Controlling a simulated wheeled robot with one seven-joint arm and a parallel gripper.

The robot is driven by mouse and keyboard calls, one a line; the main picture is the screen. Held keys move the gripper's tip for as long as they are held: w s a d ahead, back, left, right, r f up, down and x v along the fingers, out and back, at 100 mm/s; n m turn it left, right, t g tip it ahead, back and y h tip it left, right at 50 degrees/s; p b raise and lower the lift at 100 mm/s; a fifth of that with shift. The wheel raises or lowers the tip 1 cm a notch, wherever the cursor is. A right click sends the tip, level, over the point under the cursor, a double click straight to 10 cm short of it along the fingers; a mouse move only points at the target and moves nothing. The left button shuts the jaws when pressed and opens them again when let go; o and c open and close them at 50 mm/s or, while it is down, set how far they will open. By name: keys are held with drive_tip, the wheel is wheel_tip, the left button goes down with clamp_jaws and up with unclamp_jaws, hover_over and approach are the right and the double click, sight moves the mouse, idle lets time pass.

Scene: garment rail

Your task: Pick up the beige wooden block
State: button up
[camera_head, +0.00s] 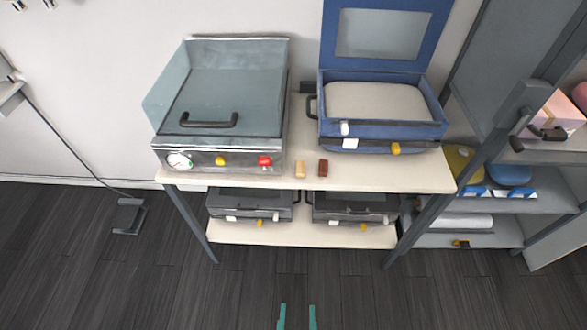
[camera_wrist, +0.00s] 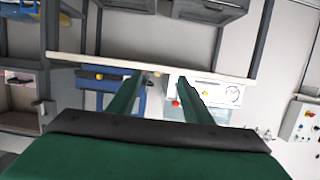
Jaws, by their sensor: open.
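The beige wooden block (camera_head: 300,169) stands on the tabletop near its front edge, in the gap between the griddle and the blue case. A red-brown block (camera_head: 323,168) stands just to its right, a small gap apart. My gripper (camera_head: 297,308) is at the bottom of the head view, open and empty, well short of the table. In the wrist view my gripper's two green fingers (camera_wrist: 160,82) are spread apart with nothing held between them. The wrist view appears upside down, and I cannot make out the beige block clearly there.
The table (camera_head: 270,180) carries a steel griddle (camera_head: 215,100) on the left and an open blue case (camera_head: 380,110) on the right. Dark cases (camera_head: 252,204) sit on its lower shelf. A grey shelf rack (camera_head: 500,205) stands at the right. The floor before the table is clear.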

drive_tip(key=r+x, duration=0.1)
drive_tip(key=x, duration=0.8)
drive_tip(key=g+y, duration=0.1)
drive_tip(key=g, duration=0.1)
approach(300, 167)
drive_tip(key=shift+n, duration=0.4)
drive_tip(key=x, duration=0.8)
drive_tip(key=shift+w+f, duration=0.1)
drive_tip(key=c, duration=1.1)
